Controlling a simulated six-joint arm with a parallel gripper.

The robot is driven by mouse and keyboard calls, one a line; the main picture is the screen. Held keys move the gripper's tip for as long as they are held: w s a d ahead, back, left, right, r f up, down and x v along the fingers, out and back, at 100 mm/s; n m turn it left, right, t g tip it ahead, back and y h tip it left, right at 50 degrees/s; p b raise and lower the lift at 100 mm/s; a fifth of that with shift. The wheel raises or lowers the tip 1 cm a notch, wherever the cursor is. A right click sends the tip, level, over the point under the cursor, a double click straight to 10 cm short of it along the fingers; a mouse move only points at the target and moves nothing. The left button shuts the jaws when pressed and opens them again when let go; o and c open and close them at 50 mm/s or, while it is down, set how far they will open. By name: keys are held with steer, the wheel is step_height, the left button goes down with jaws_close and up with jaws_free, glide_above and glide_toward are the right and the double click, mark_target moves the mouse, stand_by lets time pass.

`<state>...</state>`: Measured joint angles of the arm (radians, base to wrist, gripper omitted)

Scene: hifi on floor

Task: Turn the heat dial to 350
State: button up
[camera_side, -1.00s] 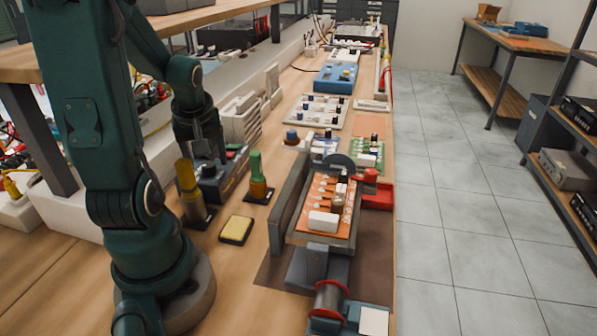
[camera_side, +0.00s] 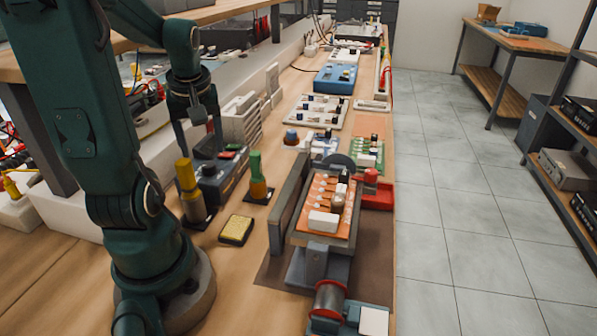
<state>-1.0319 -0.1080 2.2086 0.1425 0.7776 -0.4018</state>
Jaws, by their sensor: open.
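My gripper (camera_side: 201,152) is open, pointing down over the back of a dark box-shaped station (camera_side: 228,182) on the bench. Its two fingers are apart with nothing seen between them. The station has small red and green parts on its upper face. A heat dial and its numbers cannot be made out in this view; my gripper and the yellow-topped holder cover part of the station. I cannot tell whether a fingertip touches the station.
A yellow-topped holder (camera_side: 187,178) and a green-and-yellow one (camera_side: 256,178) stand by the station. A yellow sponge (camera_side: 236,230) lies in front. A board vise (camera_side: 325,208) holds an orange board to the right. White upright slabs (camera_side: 241,120) stand behind. Bare bench lies around the sponge.

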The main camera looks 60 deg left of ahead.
mark_target(208, 164)
steer(key=shift+w+a+r+n+g+h, duration=0.2)
steer(key=shift+a+n+h, duration=0.1)
steer(key=shift+h, duration=0.15)
steer(key=shift+w+a+r+n+g+h, duration=0.2)
steer(key=shift+a+h, duration=0.1)
steer(key=shift+h, duration=0.15)
steer(key=shift+w+a+h, duration=0.1)
steer(key=shift+a+h, duration=0.15)
steer(key=shift+h, duration=0.05)
steer(key=shift+w+a+f+n+h, duration=0.2)
steer(key=shift+a+f+n+h, duration=0.15)
steer(key=shift+a+h, duration=0.1)
steer(key=shift+s+f, duration=0.2)
steer(key=shift+f, duration=2.55)
jaws_close()
